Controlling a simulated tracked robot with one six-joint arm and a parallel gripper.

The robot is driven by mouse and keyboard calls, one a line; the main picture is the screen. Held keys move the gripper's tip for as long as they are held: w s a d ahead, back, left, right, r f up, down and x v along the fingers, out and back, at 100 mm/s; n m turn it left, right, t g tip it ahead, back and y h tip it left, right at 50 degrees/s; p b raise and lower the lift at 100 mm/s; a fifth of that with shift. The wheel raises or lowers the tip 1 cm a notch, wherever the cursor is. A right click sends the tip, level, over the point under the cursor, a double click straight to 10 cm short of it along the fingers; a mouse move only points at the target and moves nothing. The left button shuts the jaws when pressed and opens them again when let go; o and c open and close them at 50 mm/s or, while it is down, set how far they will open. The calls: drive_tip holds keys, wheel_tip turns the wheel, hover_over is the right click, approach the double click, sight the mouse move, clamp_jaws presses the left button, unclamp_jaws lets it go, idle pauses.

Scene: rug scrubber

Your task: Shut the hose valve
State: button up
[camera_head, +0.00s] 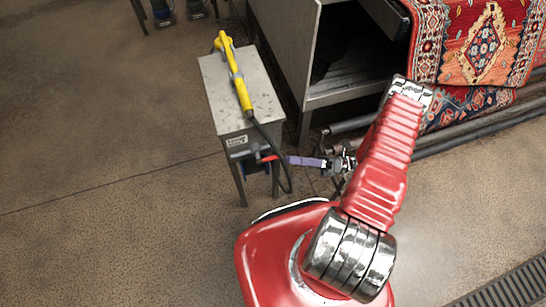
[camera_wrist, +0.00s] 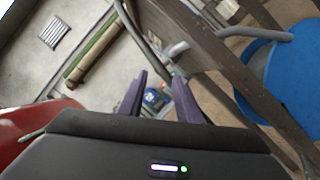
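A small metal table (camera_head: 243,92) stands left of my arm, with a yellow spray tool (camera_head: 234,75) lying on it. A black hose (camera_head: 283,158) runs from the tool over the table's front edge. Below that edge a small red valve handle (camera_head: 267,158) shows, partly in shadow. My gripper (camera_head: 291,160), with purple fingers, points left at it; the fingertips are close to the handle, and I cannot tell whether they touch. In the wrist view my gripper (camera_wrist: 160,80) has its fingers apart with nothing seen held between them. The handle is not clearly visible there.
A large metal cabinet or machine (camera_head: 290,45) stands behind the table. Patterned rugs (camera_head: 485,45) hang at the upper right over dark rollers (camera_head: 480,135). The wrist view shows a blue rounded object (camera_wrist: 285,75) at the right. Open concrete floor (camera_head: 100,190) lies to the left.

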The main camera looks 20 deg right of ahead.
sight(274, 158)
drive_tip(key=x, duration=0.8)
clamp_jaws()
idle(0.4)
drive_tip(key=shift+a, duration=0.1)
